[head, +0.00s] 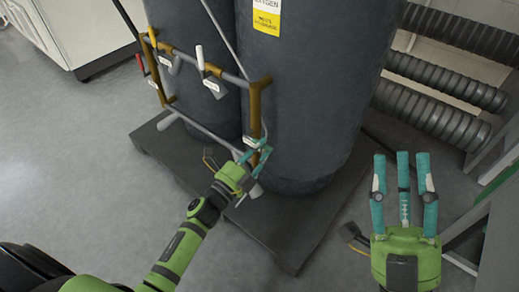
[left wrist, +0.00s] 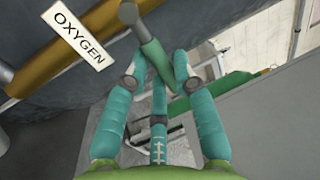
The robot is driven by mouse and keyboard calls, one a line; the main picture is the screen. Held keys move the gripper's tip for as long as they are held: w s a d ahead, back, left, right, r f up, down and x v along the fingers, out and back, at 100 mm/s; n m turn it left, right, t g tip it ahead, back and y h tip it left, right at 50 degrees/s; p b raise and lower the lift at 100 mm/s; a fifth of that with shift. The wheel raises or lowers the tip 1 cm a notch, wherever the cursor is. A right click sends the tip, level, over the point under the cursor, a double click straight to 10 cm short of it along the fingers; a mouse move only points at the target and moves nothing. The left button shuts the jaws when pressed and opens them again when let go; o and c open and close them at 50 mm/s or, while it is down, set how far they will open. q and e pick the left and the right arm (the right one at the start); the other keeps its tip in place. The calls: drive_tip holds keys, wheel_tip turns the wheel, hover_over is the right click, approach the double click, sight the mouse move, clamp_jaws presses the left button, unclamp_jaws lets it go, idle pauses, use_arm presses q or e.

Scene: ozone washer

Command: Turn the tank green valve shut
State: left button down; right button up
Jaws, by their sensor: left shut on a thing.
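The green valve (left wrist: 151,50) shows in the left wrist view as a green handle on a grey stem, below a brown pipe with a white OXYGEN tag (left wrist: 80,38). My left gripper (head: 259,153) is at the lower right corner of the tank pipe frame, and it also shows in the left wrist view (left wrist: 158,62). Its teal fingers are around the handle, shut on it. In the head view the fingers mostly hide the handle. The large grey tank (head: 310,110) stands just behind. My right gripper (head: 404,160) is open and empty, right of the tank.
The tanks stand on a dark pallet (head: 283,238). Other valves on the brown and grey pipe frame have white levers (head: 211,86) and a red lever (head: 139,64). Ribbed grey ducts (head: 435,115) run along the right wall. The floor at the left is clear.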

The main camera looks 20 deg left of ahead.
drive_tip(key=shift+s+r+y, duration=0.25)
drive_tip(key=shift+s+y, duration=0.05)
use_arm(q)
drive_tip(key=c, duration=1)
unclamp_jaws()
drive_tip(key=v, duration=1.2)
